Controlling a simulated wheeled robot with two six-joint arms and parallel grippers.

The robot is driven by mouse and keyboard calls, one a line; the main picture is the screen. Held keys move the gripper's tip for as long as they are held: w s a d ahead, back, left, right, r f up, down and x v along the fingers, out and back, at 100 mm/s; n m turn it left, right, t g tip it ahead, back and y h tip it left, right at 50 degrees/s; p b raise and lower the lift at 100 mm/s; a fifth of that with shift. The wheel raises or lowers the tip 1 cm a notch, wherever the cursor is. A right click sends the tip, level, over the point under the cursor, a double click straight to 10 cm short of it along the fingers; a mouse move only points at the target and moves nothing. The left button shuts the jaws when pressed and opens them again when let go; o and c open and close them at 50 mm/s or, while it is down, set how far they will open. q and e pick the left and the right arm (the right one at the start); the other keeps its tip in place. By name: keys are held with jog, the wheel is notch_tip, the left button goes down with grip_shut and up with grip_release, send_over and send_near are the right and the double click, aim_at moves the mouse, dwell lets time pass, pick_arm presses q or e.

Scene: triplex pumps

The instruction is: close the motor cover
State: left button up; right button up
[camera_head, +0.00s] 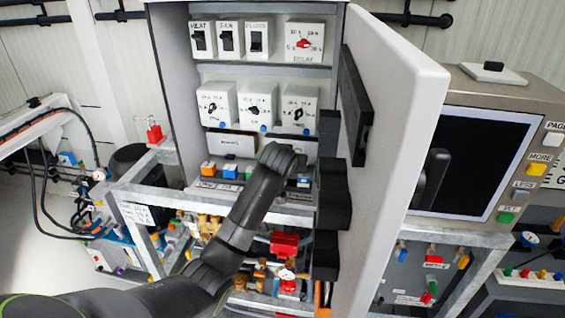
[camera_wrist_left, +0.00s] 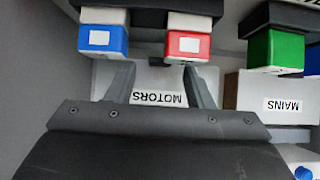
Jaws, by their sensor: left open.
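The white motor cover, labelled MOTORS (camera_wrist_left: 157,84), shows upside down in the left wrist view. In the head view its white part (camera_head: 304,150) is mostly behind my arm, low in the open grey cabinet. Whether it is raised or closed cannot be told. My left gripper (camera_wrist_left: 159,72) is open and empty in the wrist view, its two fingers in front of the cover on either side of the label. Contact is unclear. In the head view my left gripper (camera_head: 296,171) reaches into the cabinet, its fingers largely hidden. My right gripper is not in view.
Blue (camera_wrist_left: 102,42) and red (camera_wrist_left: 187,46) blocks sit close to the fingertips. A white box labelled MAINS (camera_wrist_left: 282,100) is beside the cover. The cabinet's open door (camera_head: 398,130) stands to the right, with black blocks (camera_head: 335,195) inside it.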

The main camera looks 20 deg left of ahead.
pick_arm(q)
jog(key=b+v, duration=0.2)
jog(key=v, duration=1.3)
jog(key=shift+s+d, duration=0.1)
